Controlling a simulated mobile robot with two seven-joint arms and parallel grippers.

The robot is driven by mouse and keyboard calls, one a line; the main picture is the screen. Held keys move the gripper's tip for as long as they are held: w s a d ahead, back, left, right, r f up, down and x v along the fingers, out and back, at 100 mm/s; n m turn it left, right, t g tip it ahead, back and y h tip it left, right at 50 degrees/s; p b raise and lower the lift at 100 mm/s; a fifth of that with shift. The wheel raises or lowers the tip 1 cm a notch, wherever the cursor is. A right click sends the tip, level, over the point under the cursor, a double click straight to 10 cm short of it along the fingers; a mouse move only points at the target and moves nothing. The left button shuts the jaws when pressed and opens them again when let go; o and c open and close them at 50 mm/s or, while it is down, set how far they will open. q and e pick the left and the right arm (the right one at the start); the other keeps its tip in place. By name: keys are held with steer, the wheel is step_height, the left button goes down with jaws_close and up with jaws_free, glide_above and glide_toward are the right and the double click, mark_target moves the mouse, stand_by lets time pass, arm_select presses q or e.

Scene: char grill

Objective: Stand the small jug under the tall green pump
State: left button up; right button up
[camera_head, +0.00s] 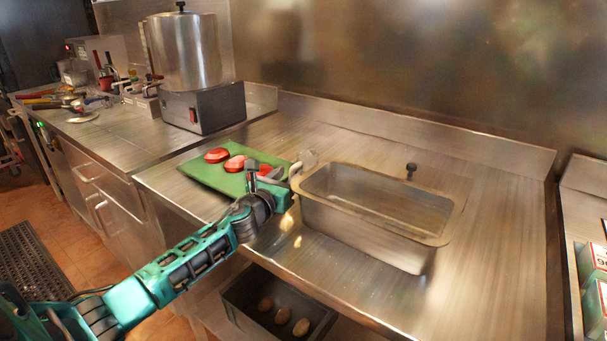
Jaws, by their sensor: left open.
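My left gripper (270,173) is open, at the right edge of a green cutting board (205,177) and close to the left end of a steel basin. A small rounded metallic thing (308,158) shows just beyond the gripper at the basin's corner. It may be the small jug, but it is partly hidden and too small to be sure. I cannot tell whether the gripper touches it. No tall green pump can be made out in this view. My right gripper is out of view.
Red slices (216,155) lie on the board. The deep steel basin (385,235) stands mid-counter, with clear counter (490,240) to its right. A steel pot on a dark base (205,108) stands back left. A dark bin (255,318) with potato-like items sits below.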

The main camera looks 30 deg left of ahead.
arm_select(q)
steer(key=shift+w, duration=0.5)
steer(key=shift+c, duration=0.3)
jaws_close()
